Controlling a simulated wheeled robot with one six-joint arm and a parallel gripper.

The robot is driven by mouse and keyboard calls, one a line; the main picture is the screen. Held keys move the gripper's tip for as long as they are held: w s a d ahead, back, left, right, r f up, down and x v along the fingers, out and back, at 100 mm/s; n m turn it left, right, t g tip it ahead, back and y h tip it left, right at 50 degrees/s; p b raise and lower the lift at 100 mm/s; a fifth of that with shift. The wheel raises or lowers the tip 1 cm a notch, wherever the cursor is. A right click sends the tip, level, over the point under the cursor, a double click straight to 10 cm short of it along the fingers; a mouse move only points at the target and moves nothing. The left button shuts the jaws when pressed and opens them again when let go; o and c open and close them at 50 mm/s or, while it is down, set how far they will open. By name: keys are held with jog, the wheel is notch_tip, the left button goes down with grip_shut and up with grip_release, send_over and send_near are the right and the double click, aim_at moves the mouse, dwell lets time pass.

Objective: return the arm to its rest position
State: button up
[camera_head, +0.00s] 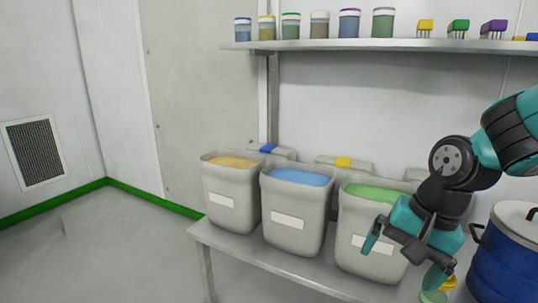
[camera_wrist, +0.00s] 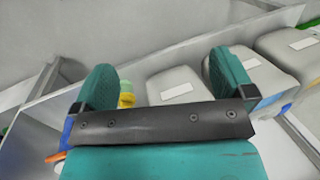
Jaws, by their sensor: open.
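My gripper (camera_head: 400,266) is at the lower right in the head view, in front of the bin with green contents (camera_head: 366,250). Its two teal fingers are apart, with nothing visible between them. In the wrist view, my gripper (camera_wrist: 163,68) also shows spread fingers and an empty gap. My arm reaches in from the right edge and bends downward to the gripper. A small yellow and green object (camera_head: 447,284) is low beside the right finger, partly hidden; I cannot tell whether they touch.
Bins with orange (camera_head: 231,199) and blue contents (camera_head: 292,220) stand on a metal bench (camera_head: 232,238). Lids with blue and yellow handles lie behind. A blue drum (camera_head: 496,272) stands at right. A shelf (camera_head: 385,45) holds jars and coloured items. The floor at left is clear.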

jog(key=s+a+r+n+g+y, duration=0.1)
jog(key=s+a+r+n, duration=0.3)
jog(key=s+a+n, duration=0.6)
notch_tip(320, 180, up, 23)
jog(key=s+d+n+p, duration=0.1)
jog(key=n+p, duration=0.3)
jog(key=p, duration=1.8)
jog(key=shift+s+d+f, duration=0.15)
jog(key=shift+s+d, duration=0.05)
jog(key=shift+s, duration=0.3)
